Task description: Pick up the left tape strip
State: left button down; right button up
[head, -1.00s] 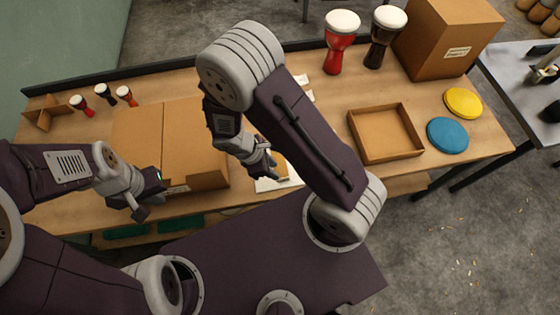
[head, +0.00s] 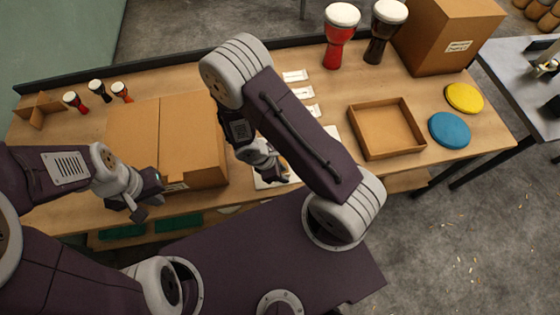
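Small white strips lie on the table beyond my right arm: one at the back (head: 295,76), one in the middle (head: 302,93) and one nearer (head: 313,110). I cannot tell whether any is the left tape strip. My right gripper (head: 278,174) is low over a white sheet or card (head: 262,183) at the table's front, right of the large cardboard box (head: 195,135). My arm hides much of it, and its fingers are too small to read. My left gripper (head: 150,207) is in front of the box's left front, apart from the strips, its fingers spread and empty.
A shallow open cardboard tray (head: 402,153) stands to the right, with blue (head: 449,130) and yellow (head: 464,98) discs beyond. Red (head: 340,45) and dark (head: 383,40) goblet drums and a tall carton (head: 445,35) stand at the back. Small drums (head: 98,90) stand at left.

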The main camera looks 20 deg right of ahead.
jog(key=shift+r, duration=0.1)
grip_shut()
pick_arm(q)
jog(key=shift+r, duration=0.1)
